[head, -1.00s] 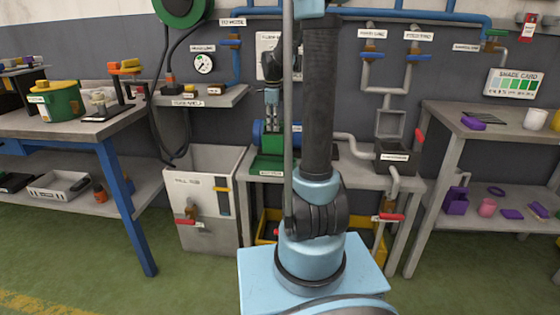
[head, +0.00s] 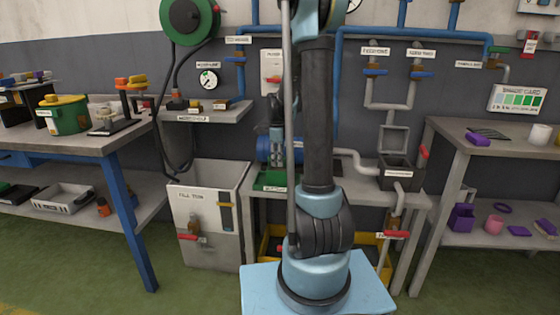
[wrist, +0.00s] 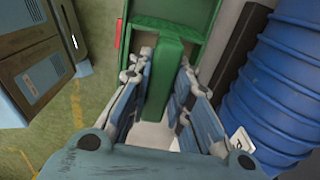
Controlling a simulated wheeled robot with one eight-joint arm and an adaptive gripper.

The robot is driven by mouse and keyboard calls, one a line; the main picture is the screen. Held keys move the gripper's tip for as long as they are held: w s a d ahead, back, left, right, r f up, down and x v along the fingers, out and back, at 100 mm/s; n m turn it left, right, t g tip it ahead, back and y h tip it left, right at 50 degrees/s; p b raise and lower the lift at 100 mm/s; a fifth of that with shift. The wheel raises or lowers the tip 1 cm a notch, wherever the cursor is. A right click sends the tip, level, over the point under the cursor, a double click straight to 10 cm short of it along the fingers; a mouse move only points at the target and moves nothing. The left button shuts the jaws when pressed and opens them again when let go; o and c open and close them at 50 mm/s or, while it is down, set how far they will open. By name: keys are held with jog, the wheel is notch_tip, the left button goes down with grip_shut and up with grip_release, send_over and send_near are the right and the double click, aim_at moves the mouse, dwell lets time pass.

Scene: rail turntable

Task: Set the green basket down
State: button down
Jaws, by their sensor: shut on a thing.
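The green basket (head: 272,180) is at the front left of the middle bench (head: 330,186), with a white label on its front. In the wrist view, the basket (wrist: 200,12) has a raised green handle bar (wrist: 168,75) running between my fingers. My gripper (wrist: 163,62) is shut on that handle. In the head view, my gripper (head: 277,145) is above the basket, partly hidden by my own arm. I cannot tell whether the basket's underside touches the bench.
A blue ribbed motor (wrist: 285,80) stands close beside the basket; it also shows in the head view (head: 266,147). A grey tub (head: 207,240) stands left of the bench. A dark open-lidded box (head: 395,172) sits at the bench's right. Pipes run along the wall behind.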

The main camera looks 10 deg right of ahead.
jog(key=shift+f, duration=0.1)
jog(key=c, duration=1.5)
grip_release()
jog(key=shift+o, duration=0.2)
